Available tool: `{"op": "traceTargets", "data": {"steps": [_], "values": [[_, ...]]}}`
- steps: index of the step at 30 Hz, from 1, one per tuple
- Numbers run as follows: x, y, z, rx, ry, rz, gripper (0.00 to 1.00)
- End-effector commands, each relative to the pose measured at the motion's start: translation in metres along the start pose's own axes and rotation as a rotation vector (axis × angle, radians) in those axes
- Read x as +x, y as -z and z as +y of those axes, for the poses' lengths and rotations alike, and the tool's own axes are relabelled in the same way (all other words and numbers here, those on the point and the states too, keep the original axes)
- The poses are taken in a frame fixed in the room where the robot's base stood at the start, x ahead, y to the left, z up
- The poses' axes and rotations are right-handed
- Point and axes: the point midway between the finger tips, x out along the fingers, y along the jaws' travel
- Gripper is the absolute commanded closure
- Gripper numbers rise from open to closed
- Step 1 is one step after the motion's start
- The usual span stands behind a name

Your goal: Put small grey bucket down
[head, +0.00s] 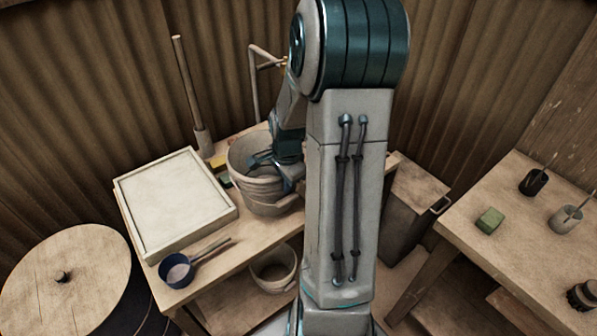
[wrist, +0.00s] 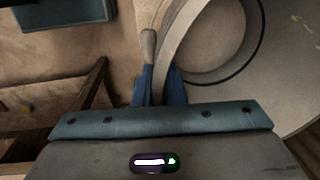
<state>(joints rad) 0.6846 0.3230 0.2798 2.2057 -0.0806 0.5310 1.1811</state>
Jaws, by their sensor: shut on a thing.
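The small grey bucket (head: 265,188) is at the right part of the wooden bench in the head view, beside my gripper (head: 286,180). It overlaps a wider grey rim behind it, and I cannot tell whether that belongs to a second vessel. In the wrist view my gripper (wrist: 160,88) has its blue fingers on either side of the bucket's curved wall (wrist: 175,40), shut on it. The bucket's round inside shows to the right of the fingers. Whether its base touches the bench is hidden.
A shallow pale tray (head: 175,200) lies left on the bench (head: 245,258), with a dark blue ladle (head: 178,272) in front. Another bucket (head: 273,270) stands below. A round wooden lid (head: 62,280) is far left. The right table (head: 500,215) holds a green block (head: 489,220) and small pots.

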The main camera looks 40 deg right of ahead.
Motion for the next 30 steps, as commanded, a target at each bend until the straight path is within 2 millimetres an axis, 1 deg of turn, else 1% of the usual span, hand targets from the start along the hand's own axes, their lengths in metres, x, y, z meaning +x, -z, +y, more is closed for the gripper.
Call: {"op": "traceTargets", "data": {"steps": [1, 5, 12, 15, 29, 30], "values": [[-0.001, -0.002, -0.003, -0.002, 0.007, 0.003, 1.0], [0.005, -0.003, -0.003, 0.0, 0.004, 0.003, 1.0], [0.03, -0.003, 0.001, -0.001, 0.003, 0.002, 1.0], [0.037, -0.003, 0.001, 0.0, 0.005, 0.002, 1.0], [0.044, -0.002, 0.001, 0.0, 0.007, 0.004, 1.0], [0.045, -0.003, 0.003, 0.001, 0.0, 0.001, 0.84]]}}
